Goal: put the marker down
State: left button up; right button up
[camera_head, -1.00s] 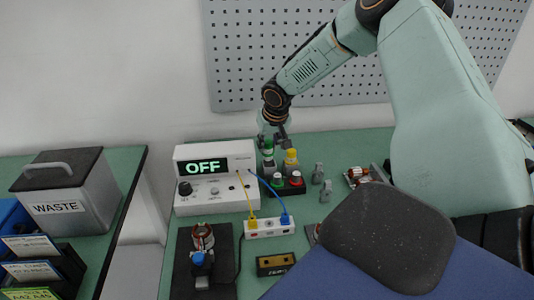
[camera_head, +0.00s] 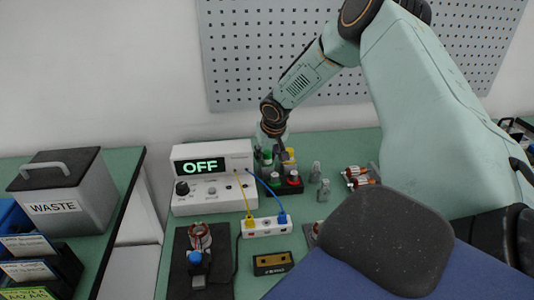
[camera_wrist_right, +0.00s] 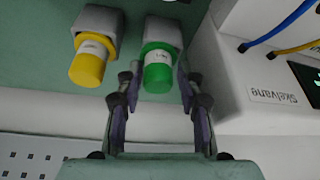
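A green-capped marker (camera_head: 267,157) stands behind the red and green buttons, beside a yellow-capped marker (camera_head: 290,155). In the right wrist view, the green marker (camera_wrist_right: 157,70) and the yellow marker (camera_wrist_right: 90,62) each stand in a grey holder (camera_wrist_right: 163,31). My right gripper (camera_head: 270,150) is at the green marker. The wrist view shows its two fingers (camera_wrist_right: 158,95) apart, one on each side of the green marker, with gaps visible. The yellow marker is outside the fingers, close to one of them. My left gripper is not in view.
The tester (camera_head: 212,205) reading OFF stands left of the markers. A button box (camera_head: 292,187) is in front of them. Yellow and blue cables run to a white socket block (camera_head: 258,228). Small grey parts (camera_head: 324,190) stand to the right. A WASTE bin (camera_head: 62,200) is far left.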

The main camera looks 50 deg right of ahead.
jog(key=shift+o, duration=0.7)
jog(key=shift+w, duration=0.1)
jog(key=shift+r, duration=0.15)
jog(key=p+v, duration=0.2)
jog(key=v, duration=1)
jog(key=shift+r, duration=0.3)
jog(key=shift+f, duration=0.1)
